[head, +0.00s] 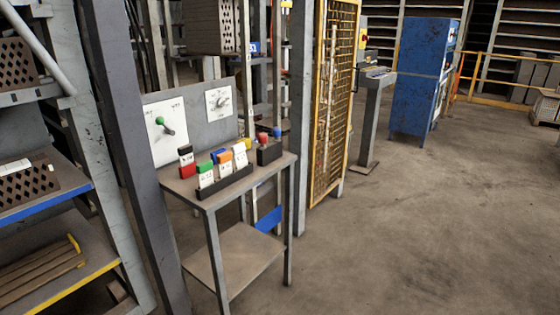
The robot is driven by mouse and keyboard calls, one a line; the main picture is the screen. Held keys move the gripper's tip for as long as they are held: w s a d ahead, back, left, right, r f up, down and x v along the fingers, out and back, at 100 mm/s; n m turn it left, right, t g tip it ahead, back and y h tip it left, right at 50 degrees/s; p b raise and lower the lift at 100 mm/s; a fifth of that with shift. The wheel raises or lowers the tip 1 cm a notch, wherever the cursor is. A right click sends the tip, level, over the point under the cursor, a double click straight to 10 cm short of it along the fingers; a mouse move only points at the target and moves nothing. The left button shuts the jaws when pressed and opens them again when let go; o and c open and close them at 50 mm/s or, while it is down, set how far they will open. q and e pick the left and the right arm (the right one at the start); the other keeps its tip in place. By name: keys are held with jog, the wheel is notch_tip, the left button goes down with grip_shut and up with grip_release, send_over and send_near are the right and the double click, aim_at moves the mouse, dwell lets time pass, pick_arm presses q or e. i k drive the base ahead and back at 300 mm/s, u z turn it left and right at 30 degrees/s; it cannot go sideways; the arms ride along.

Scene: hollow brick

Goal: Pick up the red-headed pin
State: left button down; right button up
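A pin with a red head (263,138) appears to stand in a small dark block (269,154) near the right end of a grey metal side table (226,199). A pin with a blue head (277,132) is beside it, to the right. The lower part of the red-headed pin is hidden or too small to make out. Neither of my grippers is in view.
Colour-topped cards (206,180) stand left of the block, in a dark holder. A grey panel behind carries a green-knobbed dial (166,126) and a smaller dial (219,102). A post (130,160) and shelves flank the table's left. Open floor (420,230) lies right.

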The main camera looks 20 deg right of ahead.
aim_at(261, 139)
jog(key=z, duration=0.95)
jog(key=i, duration=1.05)
jog(key=u, duration=0.55)
